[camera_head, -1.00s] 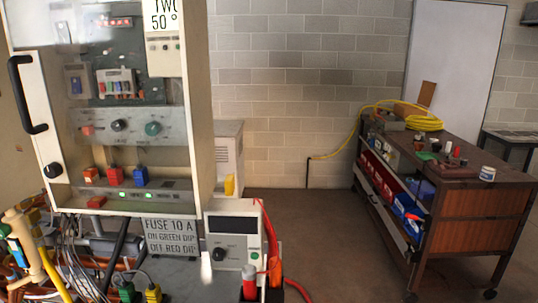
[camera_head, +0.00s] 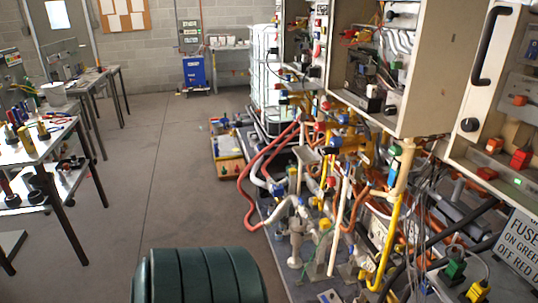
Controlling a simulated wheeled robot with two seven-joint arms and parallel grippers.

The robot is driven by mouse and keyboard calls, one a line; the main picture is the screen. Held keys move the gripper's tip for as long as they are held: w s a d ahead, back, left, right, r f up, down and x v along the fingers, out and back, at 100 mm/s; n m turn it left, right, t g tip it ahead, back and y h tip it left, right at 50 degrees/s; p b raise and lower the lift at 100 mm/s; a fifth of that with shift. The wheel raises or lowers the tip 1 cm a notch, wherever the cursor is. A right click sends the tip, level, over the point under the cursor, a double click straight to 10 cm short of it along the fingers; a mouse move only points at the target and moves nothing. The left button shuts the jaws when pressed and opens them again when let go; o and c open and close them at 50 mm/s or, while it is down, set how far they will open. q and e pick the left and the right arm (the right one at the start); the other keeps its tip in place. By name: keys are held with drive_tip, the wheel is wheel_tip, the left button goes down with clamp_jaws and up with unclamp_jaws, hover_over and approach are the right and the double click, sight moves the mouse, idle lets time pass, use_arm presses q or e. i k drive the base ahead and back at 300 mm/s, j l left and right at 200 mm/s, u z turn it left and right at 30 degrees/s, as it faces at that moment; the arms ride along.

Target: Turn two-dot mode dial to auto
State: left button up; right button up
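No mode dial marked with two dots can be made out. A cream cabinet (camera_head: 451,148) with a black bar handle (camera_head: 490,45) is cut off by the right edge. A round black knob (camera_head: 470,124) sits low on its front frame. Red parts and a green light show inside its lower part. Another cream cabinet (camera_head: 430,60) stands open left of it, with a small black knob (camera_head: 391,110) near its bottom. Any markings on these knobs are too small to read. Neither of my grippers is in view.
A crowded bench (camera_head: 290,270) of pipes, hoses and cables runs along the right. A dark green ribbed rounded object (camera_head: 200,277) stands at the bottom. Work tables (camera_head: 40,150) line the left. The grey floor (camera_head: 150,170) between is clear. A blue unit (camera_head: 195,71) stands at the back.

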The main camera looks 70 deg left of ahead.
sight(389, 110)
drive_tip(key=u, duration=2.2)
